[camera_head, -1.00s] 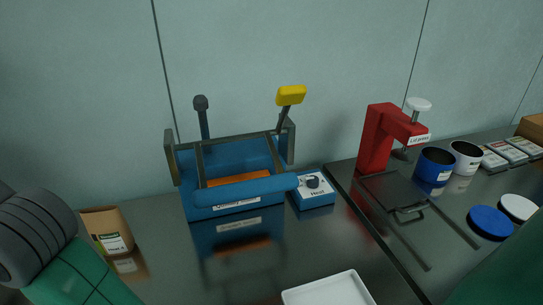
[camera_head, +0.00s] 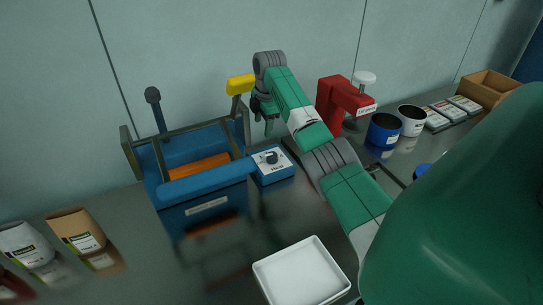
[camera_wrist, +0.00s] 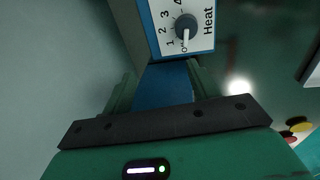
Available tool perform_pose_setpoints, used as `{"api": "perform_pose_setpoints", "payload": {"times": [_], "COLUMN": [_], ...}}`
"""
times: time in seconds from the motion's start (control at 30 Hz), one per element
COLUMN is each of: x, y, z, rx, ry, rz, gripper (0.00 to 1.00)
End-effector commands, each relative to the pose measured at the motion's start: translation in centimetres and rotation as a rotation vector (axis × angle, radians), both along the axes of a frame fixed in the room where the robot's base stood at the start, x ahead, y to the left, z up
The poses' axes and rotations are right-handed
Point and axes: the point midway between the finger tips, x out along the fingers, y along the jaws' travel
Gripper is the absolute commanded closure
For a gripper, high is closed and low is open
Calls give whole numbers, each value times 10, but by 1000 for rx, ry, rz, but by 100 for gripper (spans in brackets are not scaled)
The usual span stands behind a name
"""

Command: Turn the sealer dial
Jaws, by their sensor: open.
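The sealer dial is a dark round knob (camera_wrist: 187,27) with a white pointer line, on a white face numbered from 0 and marked "Heat". The pointer is at 0. In the head view the dial (camera_head: 272,157) sits on top of a small blue box (camera_head: 273,175), right of the blue sealer (camera_head: 205,178) with its yellow-ended lever. My gripper (camera_head: 267,126) hangs above and behind the box, pointing down. In the wrist view its two green fingers (camera_wrist: 163,88) are apart and empty, with the dial beyond them, not touched.
The sealer's yellow lever end (camera_head: 241,84) stands close left of my gripper. A red lid press (camera_head: 340,100) and a blue cup (camera_head: 383,131) stand to the right. A white tray (camera_head: 339,251) lies in front. Pouches (camera_head: 76,232) stand at left.

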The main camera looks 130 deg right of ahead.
Motion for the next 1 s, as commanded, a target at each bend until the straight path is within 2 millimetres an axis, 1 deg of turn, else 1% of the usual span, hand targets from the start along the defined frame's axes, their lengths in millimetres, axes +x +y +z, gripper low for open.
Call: {"api": "perform_pose_setpoints", "payload": {"times": [0.03,0.1,0.17,0.27,0.33,0.6,0.7,0.8,1.0], "x": [-6,-11,-13,-13,-13,-12,-12,-12,-12], "y": [15,30,35,36,36,36,36,36,35], "z": [-23,-35,-38,-38,-46,-97,-109,-114,-114], "rx": [71,140,165,170,170,168,167,166,164], "ry": [5,8,8,8,7,8,8,8,8], "rz": [1,2,3,3,3,3,3,3,3], "gripper": [41,41,41,41,41,41,41,41,41]}}
